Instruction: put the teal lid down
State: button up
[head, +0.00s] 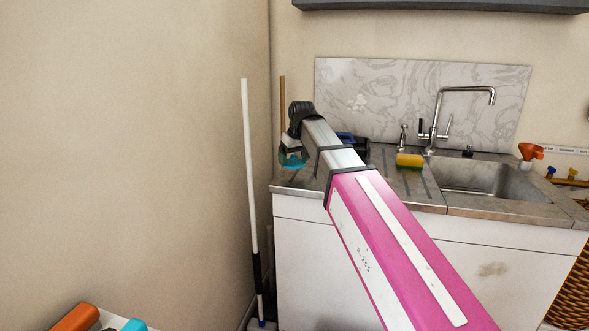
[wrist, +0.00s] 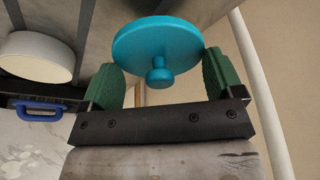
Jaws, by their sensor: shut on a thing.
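The teal lid (wrist: 157,42) is a round disc with a small knob, seen in the wrist view between the green fingers of my gripper (wrist: 164,80). The gripper is shut on it, a finger at each side. In the head view the lid (head: 293,163) shows as a small teal patch under my gripper (head: 291,152), at the left end of the grey counter (head: 292,182). My wrist and arm cover part of this area. I cannot tell whether the lid touches the counter.
In the wrist view, a round white object (wrist: 38,58) and a blue-handled item (wrist: 38,111) lie left of the lid. A yellow sponge (head: 409,160) lies left of the sink (head: 486,178). A white pole (head: 249,170) stands left of the counter, near the wall.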

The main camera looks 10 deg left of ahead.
aim_at(295, 163)
jog(key=shift+w+d+f, duration=0.1)
jog(key=shift+f, duration=0.95)
jog(key=shift+w+f, duration=0.1)
jog(key=shift+f, duration=0.95)
jog(key=shift+f, duration=0.15)
jog(key=o, duration=0.7)
jog(key=v, duration=1.2)
